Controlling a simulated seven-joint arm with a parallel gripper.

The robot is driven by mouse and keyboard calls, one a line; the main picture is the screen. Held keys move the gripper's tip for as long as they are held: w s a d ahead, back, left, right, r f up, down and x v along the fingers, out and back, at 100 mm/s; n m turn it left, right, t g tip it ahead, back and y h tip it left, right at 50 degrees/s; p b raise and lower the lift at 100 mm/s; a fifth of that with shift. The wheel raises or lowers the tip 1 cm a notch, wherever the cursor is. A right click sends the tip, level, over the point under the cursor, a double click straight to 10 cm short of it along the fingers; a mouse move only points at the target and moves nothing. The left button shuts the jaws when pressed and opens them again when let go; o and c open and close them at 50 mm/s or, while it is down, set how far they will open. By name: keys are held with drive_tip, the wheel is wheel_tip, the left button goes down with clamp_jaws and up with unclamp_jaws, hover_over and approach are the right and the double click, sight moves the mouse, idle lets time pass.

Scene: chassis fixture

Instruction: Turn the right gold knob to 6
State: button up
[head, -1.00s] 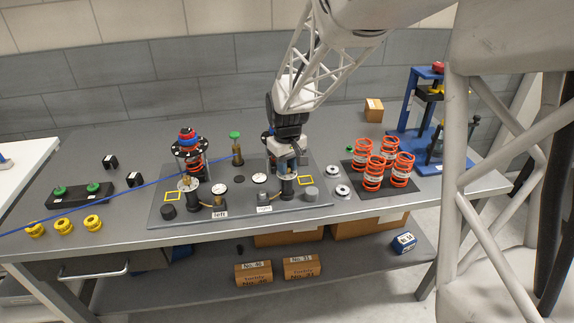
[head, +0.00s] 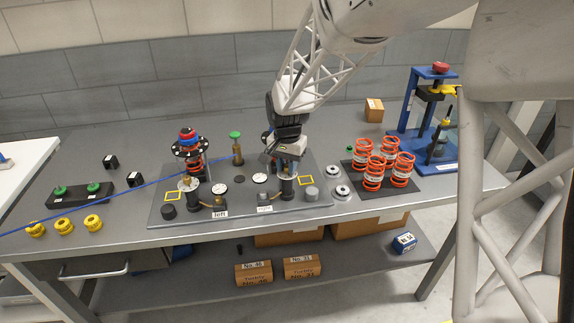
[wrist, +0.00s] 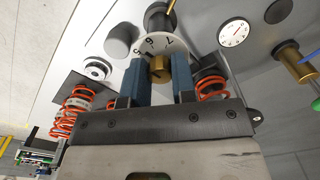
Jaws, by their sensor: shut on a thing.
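The right gold knob (wrist: 159,69) shows in the wrist view between the two blue fingers of my gripper (wrist: 160,82), which are shut on it. A white dial with black numbers (wrist: 152,44) lies just beyond the knob; a 6 and a 7 can be read on its visible edge. The knob's pointer mark cannot be made out. In the head view my gripper (head: 284,150) is over the right damper unit (head: 287,186) on the grey plate and hides the knob. The left damper unit (head: 190,185) stands apart, with red and blue parts on top.
Orange springs (head: 373,175) stand on a black mat to the right. A blue press (head: 415,125) is farther right. A green-topped brass post (head: 236,147) stands left of my gripper. A blue cable (head: 110,198) crosses the table. The back of the table is mostly clear.

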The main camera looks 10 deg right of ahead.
sight(287, 166)
drive_tip(key=m, duration=0.5)
idle(0.4)
drive_tip(key=o, duration=0.9)
drive_tip(key=shift+r, duration=0.1)
drive_tip(key=shift+r, duration=3.85)
